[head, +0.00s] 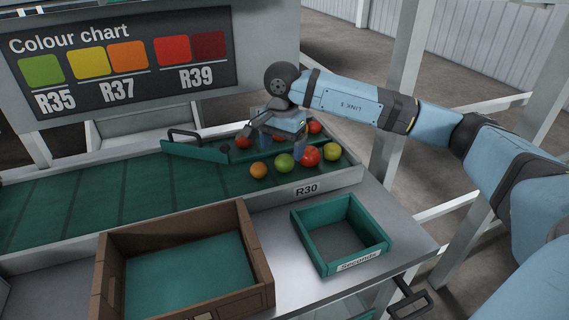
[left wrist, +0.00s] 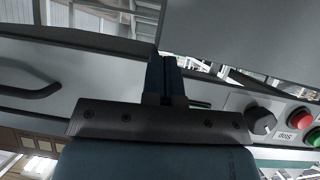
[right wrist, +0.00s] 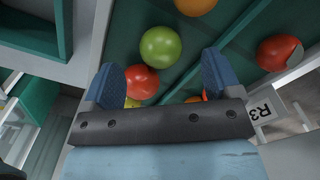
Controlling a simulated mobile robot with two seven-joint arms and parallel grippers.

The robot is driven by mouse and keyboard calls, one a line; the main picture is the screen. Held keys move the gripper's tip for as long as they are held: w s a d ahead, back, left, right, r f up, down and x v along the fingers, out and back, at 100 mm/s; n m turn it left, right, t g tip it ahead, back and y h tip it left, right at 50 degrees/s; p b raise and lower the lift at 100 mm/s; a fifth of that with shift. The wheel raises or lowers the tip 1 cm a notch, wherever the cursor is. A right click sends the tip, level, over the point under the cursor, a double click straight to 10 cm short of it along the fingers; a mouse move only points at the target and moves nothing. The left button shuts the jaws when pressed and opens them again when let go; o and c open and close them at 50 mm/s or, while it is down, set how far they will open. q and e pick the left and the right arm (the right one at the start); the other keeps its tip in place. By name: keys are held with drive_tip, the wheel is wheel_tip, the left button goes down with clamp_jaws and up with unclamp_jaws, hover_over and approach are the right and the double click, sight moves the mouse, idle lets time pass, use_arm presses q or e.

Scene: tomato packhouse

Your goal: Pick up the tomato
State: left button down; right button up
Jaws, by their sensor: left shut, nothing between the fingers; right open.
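Several tomatoes lie on the green belt: an orange one (head: 258,171), a green one (head: 284,163), a red one (head: 310,156) and a yellow one (head: 332,151) in the front row. More red ones lie behind, one at left (head: 243,142) and one at right (head: 315,127). My right gripper (head: 283,148) is open over the belt, fingers pointing down, nothing held. In the right wrist view a red tomato (right wrist: 142,82) and a green tomato (right wrist: 160,47) show between and beyond its fingers (right wrist: 162,80). My left gripper (left wrist: 165,98) is shut and empty, seen only in the left wrist view.
A green hinged-looking bar (head: 195,152) crosses the belt (head: 60,205) left of the tomatoes. A brown crate (head: 255,255) and a green Seconds tray (head: 325,265) stand in front. Red and green buttons (left wrist: 300,117) and a knob (left wrist: 260,122) are near my left gripper.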

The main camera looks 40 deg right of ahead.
sight(283, 157)
wheel_tip(283, 157, down, 5)
drive_tip(key=shift+d+r, duration=0.1)
drive_tip(key=shift+d, duration=0.05)
drive_tip(key=c, duration=0.8)
drive_tip(key=shift+r, duration=0.15)
